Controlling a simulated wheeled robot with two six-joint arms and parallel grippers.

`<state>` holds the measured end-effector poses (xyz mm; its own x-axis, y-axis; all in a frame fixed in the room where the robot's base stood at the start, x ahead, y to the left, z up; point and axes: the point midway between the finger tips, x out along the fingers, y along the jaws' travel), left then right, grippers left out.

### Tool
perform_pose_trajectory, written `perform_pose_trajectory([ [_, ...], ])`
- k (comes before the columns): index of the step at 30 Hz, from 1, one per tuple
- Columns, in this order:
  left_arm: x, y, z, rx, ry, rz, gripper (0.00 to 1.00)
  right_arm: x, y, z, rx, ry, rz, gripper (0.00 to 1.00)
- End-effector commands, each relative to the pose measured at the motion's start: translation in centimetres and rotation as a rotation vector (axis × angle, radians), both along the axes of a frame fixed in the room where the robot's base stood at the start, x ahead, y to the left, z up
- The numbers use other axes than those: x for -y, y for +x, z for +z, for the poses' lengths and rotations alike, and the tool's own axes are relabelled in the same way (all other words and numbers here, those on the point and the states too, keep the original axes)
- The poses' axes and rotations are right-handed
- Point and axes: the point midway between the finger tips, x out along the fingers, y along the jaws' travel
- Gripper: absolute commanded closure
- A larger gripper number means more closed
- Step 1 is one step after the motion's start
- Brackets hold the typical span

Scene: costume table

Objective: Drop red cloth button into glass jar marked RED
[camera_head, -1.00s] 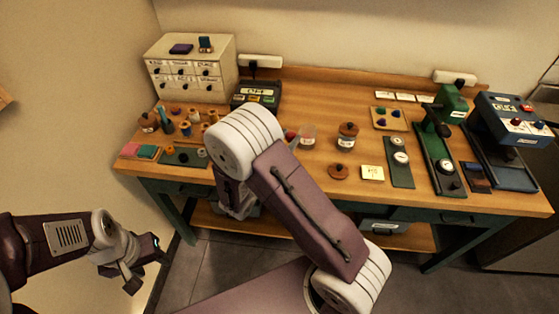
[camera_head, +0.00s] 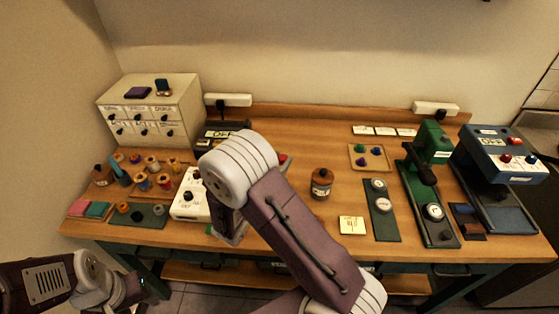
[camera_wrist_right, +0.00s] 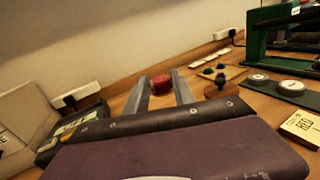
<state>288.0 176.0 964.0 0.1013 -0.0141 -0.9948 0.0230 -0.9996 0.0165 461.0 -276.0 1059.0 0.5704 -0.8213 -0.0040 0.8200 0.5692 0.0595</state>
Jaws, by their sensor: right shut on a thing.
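My right gripper (camera_wrist_right: 160,90) is shut on a red button (camera_wrist_right: 161,83) between its fingertips, seen in the right wrist view. In the head view my right forearm hides most of that gripper, and a bit of red shows beside the arm. No open glass jar shows clearly now; the arm covers that part of the table. My left gripper (camera_head: 126,292) is low at the left, off the table, its fingers unclear.
A yellow note (camera_head: 351,225) lies in front of the lidded jar. A small tray with coloured pieces (camera_head: 384,165), a board with dials (camera_head: 382,215) and a green press (camera_head: 432,145) stand right. Several spools, a white box (camera_head: 190,195) and a drawer cabinet (camera_head: 150,95) fill the left.

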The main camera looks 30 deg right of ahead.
Motion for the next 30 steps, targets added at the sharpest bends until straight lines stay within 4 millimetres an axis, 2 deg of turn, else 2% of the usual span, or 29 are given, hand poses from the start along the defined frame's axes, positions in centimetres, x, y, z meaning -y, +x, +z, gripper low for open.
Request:
perform_pose_trajectory([
  [1, 0.0, 0.0, -1.5, 0.000, 0.000, 0.000, 0.52, 0.0, 0.0, -1.6, 0.000, 0.000, 0.000, 1.00],
  [4, 0.0, 0.0, -2.5, 0.000, 0.000, 0.000, 0.52, 0.0, 0.0, -2.8, 0.000, 0.000, 0.000, 1.00],
  [13, 0.0, 0.0, -2.6, 0.000, 0.000, 0.000, 0.52, 0.0, 0.0, -3.0, 0.000, 0.000, 0.000, 1.00],
  [14, 0.0, 0.0, -2.6, 0.000, 0.000, 0.000, 0.52, 0.0, 0.0, -3.0, 0.000, 0.000, 0.000, 0.67],
  [16, 0.0, 0.0, -2.6, 0.000, 0.000, 0.000, 0.52, 0.0, 0.0, -3.0, 0.000, 0.000, 0.000, 0.48],
  [17, 0.0, 0.0, -2.6, 0.000, 0.000, 0.000, 0.52, 0.0, 0.0, -3.0, 0.000, 0.000, 0.000, 0.44],
  [26, 0.0, 0.0, -2.7, 0.000, 0.000, 0.000, 0.52, -0.1, -0.1, -3.0, 0.000, 0.000, 0.001, 0.44],
  [30, 0.0, 0.0, -3.1, 0.000, 0.000, 0.000, 0.52, -1.8, -1.1, -3.1, 0.001, 0.000, 0.006, 0.44],
])
